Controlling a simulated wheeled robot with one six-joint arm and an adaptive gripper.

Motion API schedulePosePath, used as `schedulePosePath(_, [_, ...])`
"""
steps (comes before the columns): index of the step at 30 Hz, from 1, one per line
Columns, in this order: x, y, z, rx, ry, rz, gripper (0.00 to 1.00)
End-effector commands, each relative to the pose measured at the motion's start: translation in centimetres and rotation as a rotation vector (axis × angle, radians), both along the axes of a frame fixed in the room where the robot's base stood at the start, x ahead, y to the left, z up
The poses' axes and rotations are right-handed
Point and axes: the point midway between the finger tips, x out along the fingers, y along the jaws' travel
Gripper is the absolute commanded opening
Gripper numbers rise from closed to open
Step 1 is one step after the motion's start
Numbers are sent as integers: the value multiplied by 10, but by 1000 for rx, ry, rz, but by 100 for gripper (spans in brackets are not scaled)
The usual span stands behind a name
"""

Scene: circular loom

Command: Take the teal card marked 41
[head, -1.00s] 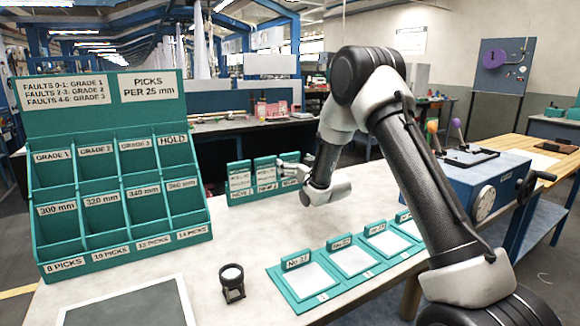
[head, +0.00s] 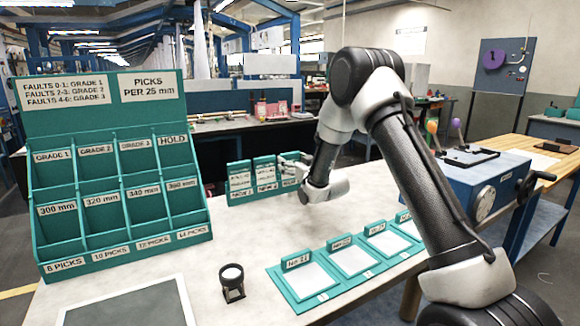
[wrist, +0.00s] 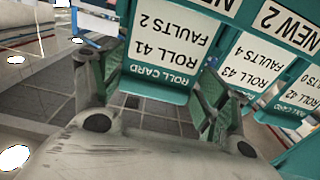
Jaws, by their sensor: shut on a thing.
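The teal card marked 41 (wrist: 165,55) has a white label reading ROLL 41, FAULTS 2, upside down in the wrist view. My gripper (wrist: 155,100) is shut on it, with one finger on each side. In the head view my gripper (head: 292,163) is at the right end of the row of upright teal cards, and partly hides the card there. The card marked 43 (wrist: 240,65) and the card marked 42 (wrist: 296,97) stand beside the held card in the wrist view. I cannot tell whether the held card is clear of its support.
A teal sorting rack (head: 110,250) with labelled compartments stands at left. A small black stand (head: 232,290) and a framed dark panel (head: 125,308) are at the front. A teal tray (head: 345,284) with white squares lies at front right. The table's middle is clear.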

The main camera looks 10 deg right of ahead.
Motion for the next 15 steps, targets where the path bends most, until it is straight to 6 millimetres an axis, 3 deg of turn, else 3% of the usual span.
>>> schedulePosePath(15, [0, 0, 20, 1, -2, 0, 46])
